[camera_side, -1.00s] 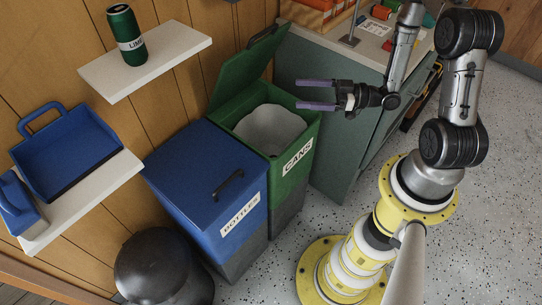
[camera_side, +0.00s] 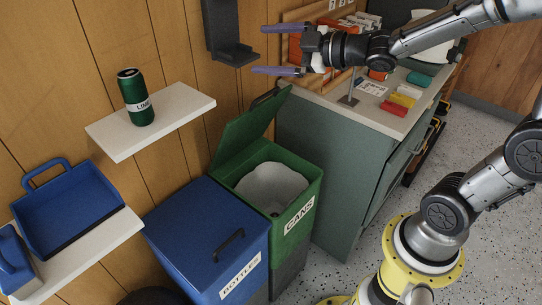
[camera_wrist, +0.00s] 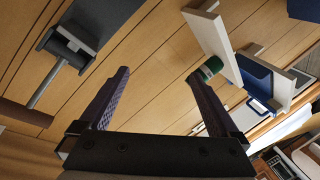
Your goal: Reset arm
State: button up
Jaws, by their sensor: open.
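My gripper (camera_side: 280,49) is open and empty. In the side view it is high up, above the bench and the bin with the raised lid, with its fingers pointing left toward the wall. In the wrist view its two purple fingers (camera_wrist: 158,88) stand wide apart with wooden wall between them. The green can (camera_side: 136,97), labelled LIME, stands upright on the white shelf (camera_side: 185,112), well to the left of my gripper. The can also shows in the wrist view (camera_wrist: 206,70), partly behind the right finger.
The green CANS bin (camera_side: 306,190) has its lid up; the blue BOTTLES bin (camera_side: 205,225) is shut. A dark wall bracket (camera_side: 224,30) is close left of my fingers. The bench (camera_side: 340,110) carries several coloured items. A lower shelf holds a blue dustpan-like tray (camera_side: 70,212).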

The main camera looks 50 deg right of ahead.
jog(key=s+d+r+m+g+h, duration=0.1)
jog(key=s+d+r+m+h, duration=0.2)
jog(key=s+m+h, duration=0.55)
jog(key=s+a+f+m+g+y, duration=0.1)
jog(key=s+f+g+y, duration=0.1)
jog(key=s+f+g, duration=0.2)
jog(key=s+a+f+m+g+y, duration=0.1)
jog(key=s+f+g, duration=0.3)
jog(key=s+f, duration=0.4)
jog(key=s+m+y, duration=0.1)
jog(key=s, duration=0.4)
jog(key=shift+s+g, duration=0.3)
jog(key=shift+g, duration=0.1)
jog(key=shift+r, duration=0.1)
